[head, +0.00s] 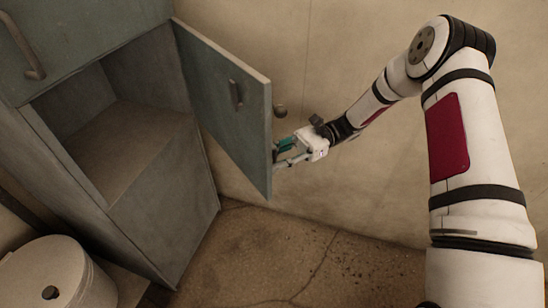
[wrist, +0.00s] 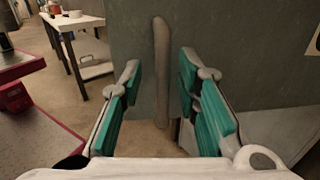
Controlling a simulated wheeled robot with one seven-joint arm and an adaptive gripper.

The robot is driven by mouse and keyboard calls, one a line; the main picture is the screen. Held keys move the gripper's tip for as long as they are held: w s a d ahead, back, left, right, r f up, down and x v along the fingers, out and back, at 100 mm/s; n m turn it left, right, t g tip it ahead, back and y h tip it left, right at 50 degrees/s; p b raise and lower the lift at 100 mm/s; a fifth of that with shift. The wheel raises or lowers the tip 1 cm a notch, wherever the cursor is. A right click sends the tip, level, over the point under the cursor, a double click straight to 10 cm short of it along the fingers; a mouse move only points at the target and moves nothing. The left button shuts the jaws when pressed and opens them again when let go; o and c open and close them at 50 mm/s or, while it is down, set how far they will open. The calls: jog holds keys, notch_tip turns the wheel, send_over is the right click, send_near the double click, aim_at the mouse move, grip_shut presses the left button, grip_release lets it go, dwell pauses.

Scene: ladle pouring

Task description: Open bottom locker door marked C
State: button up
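The locker door (head: 225,105), grey-green, stands swung wide open at the right of the locker's open compartment (head: 125,150). My gripper (head: 280,152) is at the far side of that edge, partly hidden by the door. In the wrist view my gripper (wrist: 160,95) is open, with teal pads apart. A vertical bar handle (wrist: 161,60) on the door shows between the fingers; I cannot tell if they touch. No letter C is readable.
A closed upper door with a handle (head: 30,55) is above the compartment. A white roll (head: 50,275) stands at bottom left. The cracked floor (head: 280,250) is clear. A cut-off pale label (wrist: 314,40) and a white table (wrist: 75,22) show in the wrist view.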

jog(key=shift+r, duration=0.15)
notch_tip(320, 180, up, 10)
jog(key=shift+f, duration=0.1)
dwell(0.5)
